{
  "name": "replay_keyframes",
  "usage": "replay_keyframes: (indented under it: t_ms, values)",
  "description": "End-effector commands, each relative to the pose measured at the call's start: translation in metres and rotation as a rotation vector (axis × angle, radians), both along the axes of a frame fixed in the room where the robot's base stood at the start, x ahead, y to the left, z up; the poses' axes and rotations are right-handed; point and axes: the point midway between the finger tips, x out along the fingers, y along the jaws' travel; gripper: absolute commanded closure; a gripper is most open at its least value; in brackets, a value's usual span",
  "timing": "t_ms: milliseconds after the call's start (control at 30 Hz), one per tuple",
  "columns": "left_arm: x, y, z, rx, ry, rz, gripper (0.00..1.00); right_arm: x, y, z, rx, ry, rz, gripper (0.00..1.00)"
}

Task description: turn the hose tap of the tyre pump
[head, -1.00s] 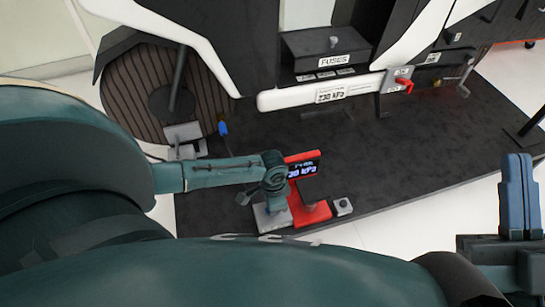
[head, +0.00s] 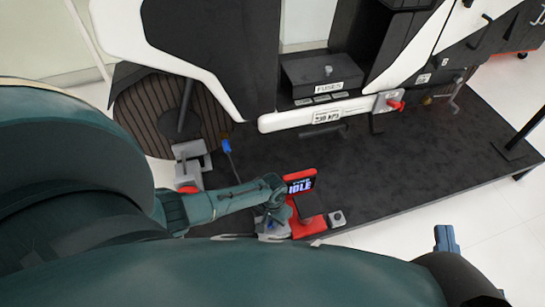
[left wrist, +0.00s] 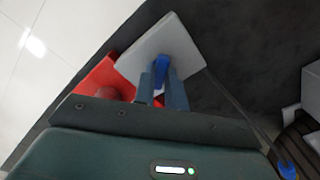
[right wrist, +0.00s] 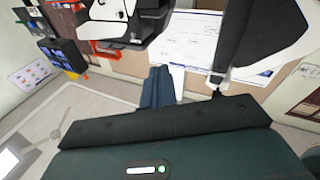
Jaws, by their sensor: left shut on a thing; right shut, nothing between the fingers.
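The tyre pump (head: 307,224) is red, with a tilted display (head: 301,181) that reads IDLE. It stands near the front edge of the dark platform. Beside it is a pale grey block, which shows in the left wrist view (left wrist: 150,45) with the blue hose tap (left wrist: 161,68) on top. My left gripper (left wrist: 162,80) is shut on the blue tap from above; in the head view my own arm mostly hides this. My right gripper (head: 445,238) is shut and empty, off to the right over the pale floor. Its closed fingers show in the right wrist view (right wrist: 158,86).
A dark platform (head: 400,175) carries the chassis with a fuse box (head: 322,73) and a red-handled switch (head: 394,104). A small blue fitting (head: 226,146) on a cable stands near the wheel (head: 150,115). A small grey button box (head: 337,218) sits right of the pump.

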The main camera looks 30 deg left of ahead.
Motion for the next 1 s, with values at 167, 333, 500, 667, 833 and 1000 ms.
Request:
replay_keyframes:
  t_ms: [167,333,500,667,833,1000]
  values:
    - [-0.0011,-0.0015,0.0014,-0.002,0.004,0.102,1.00,-0.0010,-0.0013,0.0017,-0.025,0.002,-0.007,1.00]
    - [-0.0008,-0.0010,0.0005,-0.002,0.002,0.163,1.00,-0.0022,-0.0016,0.0020,-0.040,0.001,-0.009,1.00]
    - [-0.0004,-0.0011,0.0000,-0.001,0.002,0.192,1.00,-0.0029,-0.0019,0.0011,-0.047,0.001,-0.010,1.00]
    - [-0.0003,-0.0008,-0.0004,-0.001,0.001,0.200,1.00,-0.0030,-0.0022,-0.0025,-0.051,0.007,-0.011,1.00]
    - [-0.0001,-0.0007,-0.0005,-0.001,0.001,0.199,1.00,-0.0026,-0.0023,-0.0042,-0.050,0.009,-0.012,1.00]
    - [0.0000,-0.0007,-0.0004,-0.001,0.001,0.198,0.82,-0.0023,-0.0025,-0.0035,-0.048,0.009,-0.015,1.00]
